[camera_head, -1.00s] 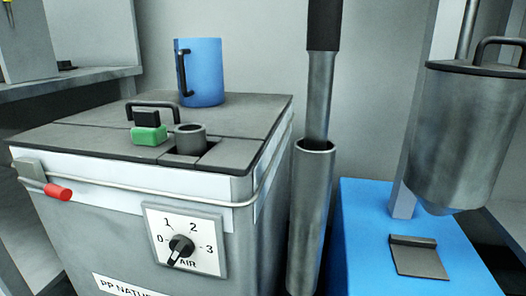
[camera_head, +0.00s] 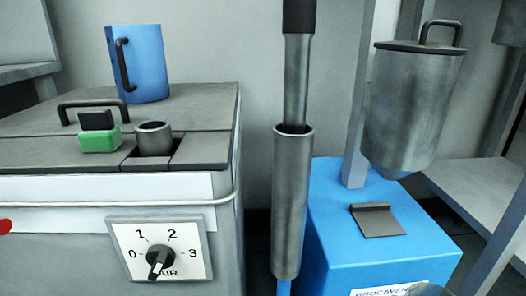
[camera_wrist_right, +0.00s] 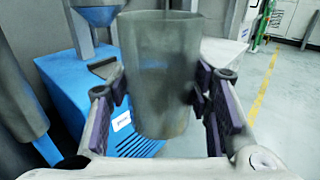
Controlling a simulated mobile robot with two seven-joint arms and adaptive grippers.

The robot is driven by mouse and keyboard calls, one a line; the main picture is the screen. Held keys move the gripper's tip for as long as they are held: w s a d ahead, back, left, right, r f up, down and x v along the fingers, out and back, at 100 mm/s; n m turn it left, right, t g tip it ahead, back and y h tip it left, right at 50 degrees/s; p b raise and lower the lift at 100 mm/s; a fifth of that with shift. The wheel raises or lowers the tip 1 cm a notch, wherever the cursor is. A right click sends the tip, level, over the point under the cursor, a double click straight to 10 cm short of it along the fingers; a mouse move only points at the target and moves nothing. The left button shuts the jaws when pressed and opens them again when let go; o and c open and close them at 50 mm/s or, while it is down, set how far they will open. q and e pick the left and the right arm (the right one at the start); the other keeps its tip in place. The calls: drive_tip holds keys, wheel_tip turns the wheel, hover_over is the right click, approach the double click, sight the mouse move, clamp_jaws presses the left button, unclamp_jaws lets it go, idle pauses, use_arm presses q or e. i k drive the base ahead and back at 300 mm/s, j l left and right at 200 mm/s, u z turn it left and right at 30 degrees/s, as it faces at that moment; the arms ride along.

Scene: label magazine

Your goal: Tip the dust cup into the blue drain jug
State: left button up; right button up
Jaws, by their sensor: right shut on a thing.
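The blue drain jug (camera_head: 145,65) stands upright on the grey machine's top at the back left, its black handle facing left. My right gripper (camera_wrist_right: 160,92) is shut on the dust cup (camera_wrist_right: 160,65), a grey, slightly see-through cup held between its dark finger pads in the right wrist view. The cup appears roughly upright; I cannot see what is inside. In the head view only a small pale shape shows at the bottom edge, and I cannot tell what it is. My left gripper is in neither view.
The machine top (camera_head: 205,105) carries a green block (camera_head: 100,141), a black handle and a short grey pipe (camera_head: 154,138). A tall metal tube (camera_head: 292,200) stands beside it. The blue unit (camera_head: 335,235) and a metal hopper (camera_head: 412,105) are to the right.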

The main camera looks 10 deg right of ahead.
sight(136, 54)
drive_tip(key=j+u, duration=0.15)
drive_tip(key=j, duration=0.3)
drive_tip(key=i+j+u, duration=0.15)
drive_tip(key=j, duration=0.3)
drive_tip(key=j+u, duration=0.15)
drive_tip(key=j, duration=0.3)
drive_tip(key=i, duration=0.05)
